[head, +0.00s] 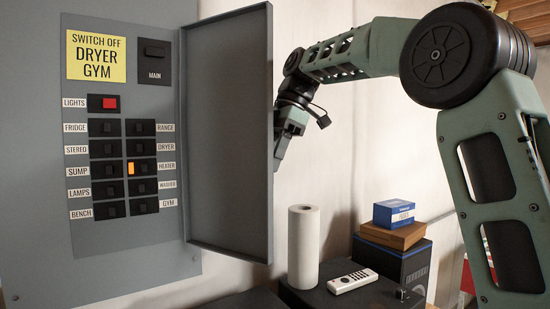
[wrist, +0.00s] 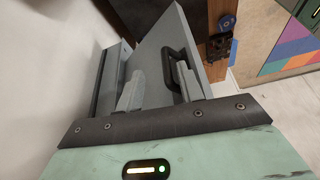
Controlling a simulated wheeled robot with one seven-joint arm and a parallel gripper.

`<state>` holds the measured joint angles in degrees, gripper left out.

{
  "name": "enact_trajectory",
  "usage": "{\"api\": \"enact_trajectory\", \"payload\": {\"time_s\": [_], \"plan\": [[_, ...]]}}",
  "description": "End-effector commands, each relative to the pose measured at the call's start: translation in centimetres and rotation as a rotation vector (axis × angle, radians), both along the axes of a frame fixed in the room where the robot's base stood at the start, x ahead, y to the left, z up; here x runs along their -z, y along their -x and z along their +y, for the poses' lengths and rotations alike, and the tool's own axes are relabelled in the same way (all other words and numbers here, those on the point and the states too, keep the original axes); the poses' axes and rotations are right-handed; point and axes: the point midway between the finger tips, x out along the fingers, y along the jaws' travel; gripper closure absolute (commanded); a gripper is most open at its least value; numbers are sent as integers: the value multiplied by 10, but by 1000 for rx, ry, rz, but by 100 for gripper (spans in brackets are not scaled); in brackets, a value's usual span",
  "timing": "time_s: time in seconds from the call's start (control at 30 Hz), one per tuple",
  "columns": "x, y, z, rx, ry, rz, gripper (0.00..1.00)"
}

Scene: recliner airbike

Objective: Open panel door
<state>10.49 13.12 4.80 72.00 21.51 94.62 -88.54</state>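The panel door (head: 230,130) is a grey, shallow tray-like door standing swung open at the right of the grey panel (head: 130,235), so the switches show. In the wrist view the door (wrist: 152,55) appears as a grey slab with a black bar handle (wrist: 173,52) on its outer face. My gripper (head: 280,148) is at the door's free right edge, on its outer side, partly hidden by it. In the wrist view its two grey fingers are spread apart, with my gripper (wrist: 158,88) open near the handle. The right finger is beside the handle; I cannot tell whether it touches.
A paper roll (head: 303,246), a white remote (head: 352,281) and stacked boxes (head: 393,236) stand on dark surfaces below right of the door. A pale wall (head: 330,170) lies behind. The space in front of the switches is clear.

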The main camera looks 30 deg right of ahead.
Motion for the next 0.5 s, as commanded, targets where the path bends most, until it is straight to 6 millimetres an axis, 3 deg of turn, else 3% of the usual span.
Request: {"api": "enact_trajectory", "payload": {"time_s": [0.5], "plan": [[-5,-1,-2,2,-3,-6,68]]}}
